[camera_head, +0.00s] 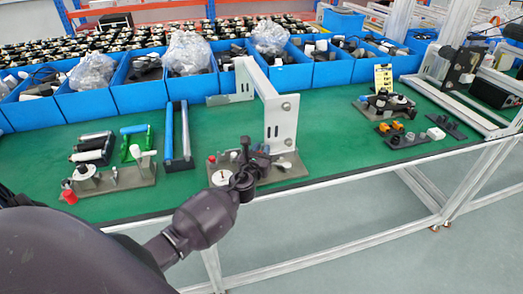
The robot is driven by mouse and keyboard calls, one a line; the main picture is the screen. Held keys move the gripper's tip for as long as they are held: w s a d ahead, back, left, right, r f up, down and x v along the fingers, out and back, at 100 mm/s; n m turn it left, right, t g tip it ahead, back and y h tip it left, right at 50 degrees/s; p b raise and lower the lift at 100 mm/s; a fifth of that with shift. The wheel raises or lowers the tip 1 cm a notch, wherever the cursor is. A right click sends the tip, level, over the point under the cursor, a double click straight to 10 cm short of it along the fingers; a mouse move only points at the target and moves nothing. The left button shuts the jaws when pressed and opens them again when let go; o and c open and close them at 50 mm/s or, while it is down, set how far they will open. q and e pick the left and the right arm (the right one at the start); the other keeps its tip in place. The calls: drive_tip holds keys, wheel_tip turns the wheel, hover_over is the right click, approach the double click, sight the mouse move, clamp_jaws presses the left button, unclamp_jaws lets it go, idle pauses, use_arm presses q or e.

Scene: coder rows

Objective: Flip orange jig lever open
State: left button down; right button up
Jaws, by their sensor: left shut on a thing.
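My left gripper (247,167) reaches over the table's front edge to the middle jig (285,173). It is shut on a small part of this jig, mostly hidden behind the dark fingers. The jig has a grey-brown base, a white disc (221,177) left of the fingers and a small red-orange knob (212,159) at its left. I cannot make out an orange lever clearly here. Orange parts (391,127) show on a small dark fixture at the right, away from the gripper. My right gripper is not in view.
A white bracket (281,118) stands close behind the gripper. Another jig (113,180) with a red knob is at the left. Blue bins (145,95) line the back. The green mat (335,140) is clear right of the bracket.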

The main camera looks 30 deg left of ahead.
use_arm(q)
drive_tip(key=shift+s+d+r+n+g+y+p, duration=0.1)
drive_tip(key=shift+s+n+g+y+p, duration=0.1)
drive_tip(key=shift+n+y, duration=0.25)
drive_tip(key=shift+s+n+g+y+p, duration=0.15)
drive_tip(key=shift+n+g+y, duration=0.1)
drive_tip(key=shift+y, duration=0.4)
drive_tip(key=shift+s+d+n+g+y+p, duration=0.3)
drive_tip(key=shift+s+n+y, duration=0.25)
drive_tip(key=shift+n+y, duration=0.35)
drive_tip(key=s+n+g+y, duration=0.1)
drive_tip(key=g+y, duration=0.1)
drive_tip(key=s+d+n+g+y, duration=0.1)
drive_tip(key=n+y, duration=0.1)
drive_tip(key=shift+s+d+g+y+p, duration=0.15)
drive_tip(key=shift+g+y+p, duration=0.15)
drive_tip(key=shift+g+p, duration=0.1)
drive_tip(key=shift+s+d+n+g+y, duration=0.3)
drive_tip(key=shift+n+g+y, duration=0.15)
drive_tip(key=shift+n+g, duration=0.15)
drive_tip(key=shift+s+d+n+g+y, duration=0.25)
drive_tip(key=shift+n+g+y, duration=0.2)
drive_tip(key=shift+n+g, duration=0.1)
drive_tip(key=shift+s+d+n+g+y, duration=0.25)
drive_tip(key=shift+n+g+y, duration=0.15)
drive_tip(key=shift+g, duration=0.15)
drive_tip(key=shift+s+d+n+g+y, duration=0.2)
drive_tip(key=shift+n+g+y, duration=0.15)
drive_tip(key=shift+g, duration=0.2)
